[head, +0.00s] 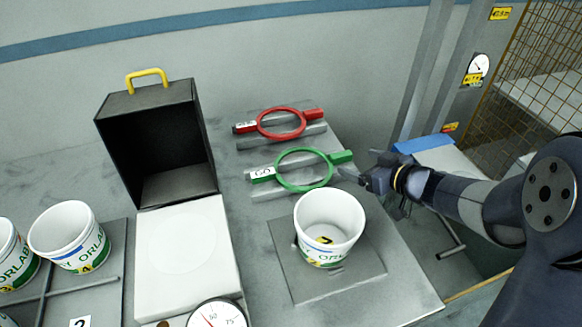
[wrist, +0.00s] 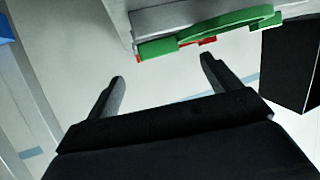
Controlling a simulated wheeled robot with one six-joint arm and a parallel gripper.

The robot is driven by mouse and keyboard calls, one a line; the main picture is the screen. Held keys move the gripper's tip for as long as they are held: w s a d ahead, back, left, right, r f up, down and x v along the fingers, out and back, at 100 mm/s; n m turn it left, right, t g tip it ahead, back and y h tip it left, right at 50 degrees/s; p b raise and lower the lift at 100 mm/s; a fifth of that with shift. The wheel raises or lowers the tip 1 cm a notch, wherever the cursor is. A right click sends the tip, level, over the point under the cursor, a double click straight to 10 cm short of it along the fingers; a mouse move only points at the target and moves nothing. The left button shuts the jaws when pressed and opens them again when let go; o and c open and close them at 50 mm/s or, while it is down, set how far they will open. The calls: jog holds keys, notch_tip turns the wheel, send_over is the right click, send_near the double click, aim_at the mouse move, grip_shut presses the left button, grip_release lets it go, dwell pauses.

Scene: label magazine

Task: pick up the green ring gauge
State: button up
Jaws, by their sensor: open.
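The green ring gauge (head: 308,190) lies across grey rest bars on the bench, with a handle block at each end and a white "GO" label on its left one. My gripper (head: 352,176) is open and empty, just right of the gauge's right handle in the head view. In the wrist view the green ring gauge (wrist: 215,32) shows at the top, beyond the spread fingers (wrist: 162,80), apart from them. A similar red ring gauge (head: 281,124) lies on its own rest behind the green one; only a sliver of red shows in the wrist view.
A white tub (head: 328,230) stands on a grey plate in front of the green gauge. A black open box (head: 157,150) with a yellow handle stands to the left. More tubs (head: 70,240) and a dial gauge (head: 217,315) are at the front left. The bench edge is at right.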

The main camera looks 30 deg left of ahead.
aim_at(342, 155)
jog(key=x, duration=0.8)
jog(key=shift+w+a, duration=0.15)
jog(key=shift+a, duration=0.2)
jog(key=shift+c, duration=0.4)
jog(key=c, duration=1.1)
